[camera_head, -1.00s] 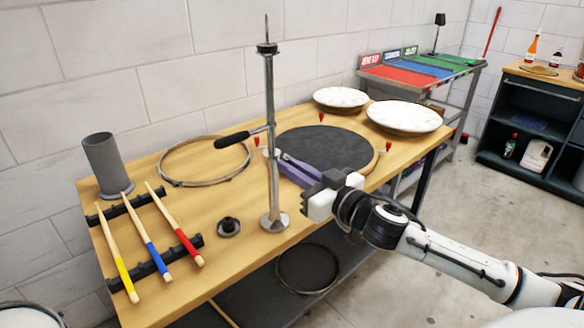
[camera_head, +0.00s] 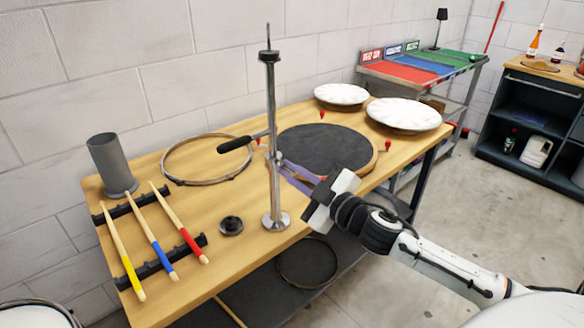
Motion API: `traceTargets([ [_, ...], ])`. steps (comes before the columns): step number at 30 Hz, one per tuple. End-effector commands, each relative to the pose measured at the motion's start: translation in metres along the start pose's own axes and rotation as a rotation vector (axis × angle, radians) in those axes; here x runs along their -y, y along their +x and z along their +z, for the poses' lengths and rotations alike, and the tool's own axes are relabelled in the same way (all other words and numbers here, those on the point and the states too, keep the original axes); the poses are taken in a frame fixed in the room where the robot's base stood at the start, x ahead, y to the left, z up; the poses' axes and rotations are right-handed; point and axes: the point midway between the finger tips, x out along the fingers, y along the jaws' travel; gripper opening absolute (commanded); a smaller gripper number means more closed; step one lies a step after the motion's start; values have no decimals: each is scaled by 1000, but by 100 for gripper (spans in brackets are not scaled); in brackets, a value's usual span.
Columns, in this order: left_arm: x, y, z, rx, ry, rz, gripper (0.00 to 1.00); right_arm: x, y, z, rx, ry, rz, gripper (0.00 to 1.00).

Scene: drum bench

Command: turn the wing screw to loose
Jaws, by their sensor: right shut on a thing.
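A chrome upright stand (camera_head: 271,120) with a round base stands on the wooden bench. A black-handled side arm (camera_head: 235,144) joins it partway up. The wing screw sits around the clamp on the stand's right side; it is small and mostly hidden by my fingertips. My right gripper (camera_head: 284,164) reaches in from the right, its purple-grey fingers shut on the wing screw beside the post. The white and black gripper body is tilted. My left gripper is not in view.
A dark round pad (camera_head: 326,150) with red-topped clamps lies behind my fingers. A hoop (camera_head: 206,160), a grey cup (camera_head: 111,165), a black stick rack (camera_head: 160,265) with three drumsticks and a small black disc (camera_head: 231,225) are to the left. White drumheads (camera_head: 404,113) lie at the back right.

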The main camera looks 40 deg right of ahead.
Motion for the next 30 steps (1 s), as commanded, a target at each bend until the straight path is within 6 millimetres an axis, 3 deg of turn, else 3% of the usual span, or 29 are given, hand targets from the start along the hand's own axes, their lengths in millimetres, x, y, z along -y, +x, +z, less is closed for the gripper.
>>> traceTargets([
  [30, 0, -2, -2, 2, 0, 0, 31, 5, 0, 2, -2, -968, -1, 0],
])
